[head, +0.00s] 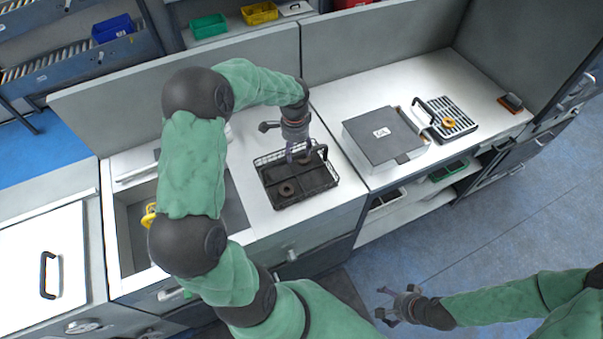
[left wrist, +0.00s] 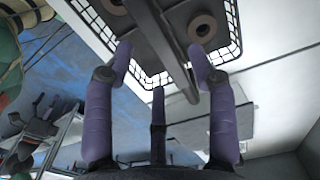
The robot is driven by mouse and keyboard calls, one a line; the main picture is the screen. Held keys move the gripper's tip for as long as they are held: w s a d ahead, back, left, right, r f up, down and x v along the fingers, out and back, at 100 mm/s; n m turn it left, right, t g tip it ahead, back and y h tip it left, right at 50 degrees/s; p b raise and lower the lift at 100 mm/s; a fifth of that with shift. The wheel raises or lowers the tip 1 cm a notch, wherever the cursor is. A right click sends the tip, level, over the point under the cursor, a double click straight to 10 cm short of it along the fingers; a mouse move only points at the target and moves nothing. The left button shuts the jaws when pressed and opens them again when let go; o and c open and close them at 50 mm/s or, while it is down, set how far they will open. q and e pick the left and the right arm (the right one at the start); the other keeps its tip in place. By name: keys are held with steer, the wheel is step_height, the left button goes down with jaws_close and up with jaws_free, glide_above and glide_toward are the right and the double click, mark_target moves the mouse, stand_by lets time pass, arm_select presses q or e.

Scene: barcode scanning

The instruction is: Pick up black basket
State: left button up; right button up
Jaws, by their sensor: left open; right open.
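The black basket (head: 312,193) is a low wire basket on the white counter, with a dark bottom and a raised handle. Two brown ring-shaped pieces lie in it. My left gripper (head: 298,153) is over the basket's far side, pointing down at the handle. In the left wrist view the basket (left wrist: 232,20) fills the top, and its handle bar (left wrist: 170,50) runs between the spread fingers of my left gripper (left wrist: 162,62). I cannot tell whether a finger touches the bar. My right gripper (head: 392,305) is open and empty over the floor, away from the counter.
A grey box (head: 383,133) stands on the counter right of the basket. Beyond it are a rack (head: 452,118) with an orange ring and a small dark block (head: 511,102). A sink (head: 133,225) lies to the left. A partition (head: 130,85) runs behind the counter.

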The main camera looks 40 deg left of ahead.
arm_select(q)
steer(key=shift+s+d+f, duration=0.15)
steer(key=shift+f, duration=2.35)
steer(key=shift+f+b, duration=0.25)
steer(key=shift+b, duration=0.1)
